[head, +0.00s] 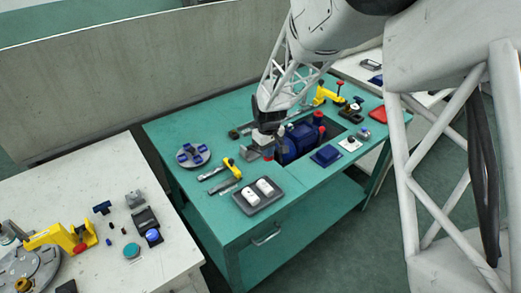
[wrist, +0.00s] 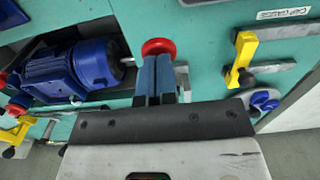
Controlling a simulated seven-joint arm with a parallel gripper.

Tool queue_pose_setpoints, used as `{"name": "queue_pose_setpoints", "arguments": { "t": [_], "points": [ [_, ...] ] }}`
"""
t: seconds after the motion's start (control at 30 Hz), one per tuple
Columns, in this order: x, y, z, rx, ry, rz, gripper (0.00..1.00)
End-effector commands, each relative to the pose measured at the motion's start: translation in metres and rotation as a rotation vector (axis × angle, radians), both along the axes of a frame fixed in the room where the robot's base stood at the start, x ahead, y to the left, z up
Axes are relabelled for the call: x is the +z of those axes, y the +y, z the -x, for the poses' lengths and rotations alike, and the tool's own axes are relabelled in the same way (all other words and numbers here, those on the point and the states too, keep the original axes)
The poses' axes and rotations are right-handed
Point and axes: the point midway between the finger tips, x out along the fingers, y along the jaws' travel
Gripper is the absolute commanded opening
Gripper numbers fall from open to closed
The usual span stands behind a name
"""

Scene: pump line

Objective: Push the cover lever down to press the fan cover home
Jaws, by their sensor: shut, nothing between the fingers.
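My gripper (head: 267,143) is shut and empty, low over the green bench beside the blue motor (head: 297,141). In the wrist view my gripper (wrist: 157,58) has its fingers together, and a round red knob (wrist: 158,46) shows just beyond their tips. The knob looks like the end of the cover lever; the fingers hide its arm, and I cannot tell whether they touch it. I cannot make out the fan cover clearly.
A yellow clamp handle (wrist: 242,60) stands right of the fingers, and another yellow clamp (head: 325,95) stands behind the motor. A grey tray (head: 242,204) with white parts and a round plate (head: 193,155) are on the bench.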

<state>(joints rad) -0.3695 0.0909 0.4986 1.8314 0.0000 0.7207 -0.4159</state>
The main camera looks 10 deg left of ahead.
Motion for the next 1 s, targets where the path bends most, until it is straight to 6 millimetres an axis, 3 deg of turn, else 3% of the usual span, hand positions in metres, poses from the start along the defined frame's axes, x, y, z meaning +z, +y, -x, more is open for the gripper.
{"name": "queue_pose_setpoints", "arguments": {
  "t": [1.0],
  "points": [
    [-0.0091, -0.0021, 0.0021, 0.000, 0.000, 0.000, 0.00]
  ]
}}
